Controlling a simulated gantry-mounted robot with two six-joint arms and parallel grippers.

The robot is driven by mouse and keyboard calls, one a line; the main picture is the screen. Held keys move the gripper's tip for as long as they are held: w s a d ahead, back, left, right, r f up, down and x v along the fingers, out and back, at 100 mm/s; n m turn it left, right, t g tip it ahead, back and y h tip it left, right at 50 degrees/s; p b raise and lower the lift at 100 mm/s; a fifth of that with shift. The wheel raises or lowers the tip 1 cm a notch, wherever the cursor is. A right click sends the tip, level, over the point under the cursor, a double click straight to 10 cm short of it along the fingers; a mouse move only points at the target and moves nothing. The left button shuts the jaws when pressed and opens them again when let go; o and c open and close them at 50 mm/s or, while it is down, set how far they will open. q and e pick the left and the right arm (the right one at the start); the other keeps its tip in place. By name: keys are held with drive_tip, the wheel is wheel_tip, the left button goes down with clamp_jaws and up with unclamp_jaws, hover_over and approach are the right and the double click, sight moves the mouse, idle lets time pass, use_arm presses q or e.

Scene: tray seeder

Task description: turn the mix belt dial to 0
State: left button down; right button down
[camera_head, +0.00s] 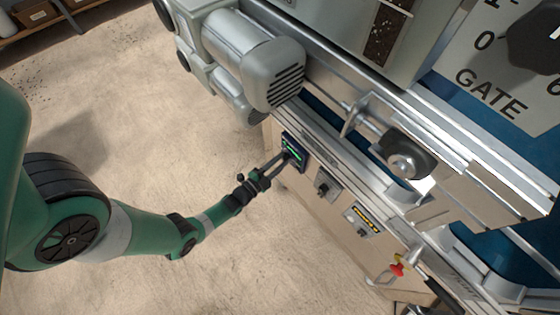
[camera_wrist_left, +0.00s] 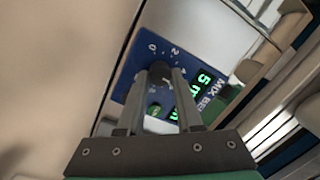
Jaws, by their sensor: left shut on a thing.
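The mix belt panel (camera_head: 298,160) is a small dark blue plate with a green display on the machine's side. In the left wrist view the blue panel (camera_wrist_left: 164,46) carries the lettering "MIX BE", the numbers 0, 2 and 4, and a green display (camera_wrist_left: 203,82) reading 5. The dark dial (camera_wrist_left: 160,72) sits between the fingertips of my left gripper (camera_head: 284,157), which is shut on it. The fingers hide much of the dial, and I cannot tell where its pointer stands. A green button (camera_wrist_left: 154,110) shows between the fingers. My right gripper is not in view.
Beside the panel are a grey switch box (camera_head: 327,185) and a box with a yellow-marked label (camera_head: 362,221). A grey motor (camera_head: 262,70) overhangs above. A large GATE dial (camera_head: 535,45) is upper right. Open floor lies left.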

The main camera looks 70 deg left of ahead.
use_arm(q)
drive_tip(key=shift+n, duration=0.4)
drive_tip(key=n, duration=0.2)
drive_tip(key=shift+r+n, duration=0.1)
drive_tip(key=shift+n, duration=0.2)
drive_tip(key=n+p, duration=0.1)
drive_tip(key=n, duration=0.2)
drive_tip(key=shift+g+h, duration=0.3)
drive_tip(key=n, duration=0.6)
drive_tip(key=n+h+p, duration=0.1)
drive_tip(key=n, duration=0.5)
drive_tip(key=n+h+p, duration=0.1)
drive_tip(key=n, duration=0.5)
drive_tip(key=shift+s+a+n+t, duration=0.1)
drive_tip(key=shift+a+n+t, duration=0.2)
drive_tip(key=shift+t, duration=0.1)
drive_tip(key=c, duration=0.6)
unclamp_jaws()
